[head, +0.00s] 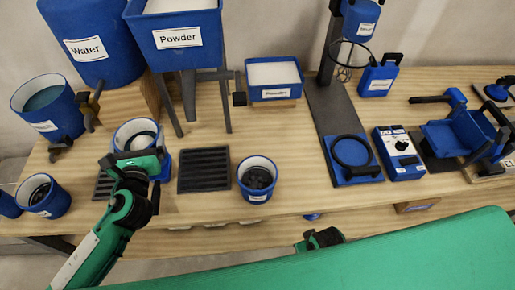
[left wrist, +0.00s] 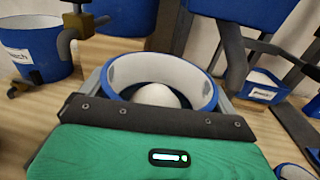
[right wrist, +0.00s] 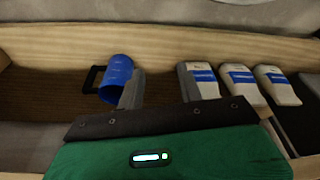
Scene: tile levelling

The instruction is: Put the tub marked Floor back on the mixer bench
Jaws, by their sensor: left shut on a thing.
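My left gripper (head: 140,150) is shut on a blue tub (head: 138,133) with a white inside and a pale heap in it. The tub also shows between the fingers in the left wrist view (left wrist: 207,92). It is upright over the mixer bench (head: 290,205), by a dark ridged pad (head: 104,186); whether it touches down is hidden. No Floor marking is readable on it. Another blue tub (head: 257,178) and one at the left (head: 43,195) hold dark contents. My right gripper (right wrist: 155,92) is open and empty, low at the bench's front.
A bare ridged pad (head: 204,170) lies right of the held tub. The Water tub (head: 90,45) and Powder hopper (head: 178,55) stand behind. In the right wrist view, a blue jug (right wrist: 115,78) and several white packs (right wrist: 240,82) lie on a shelf.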

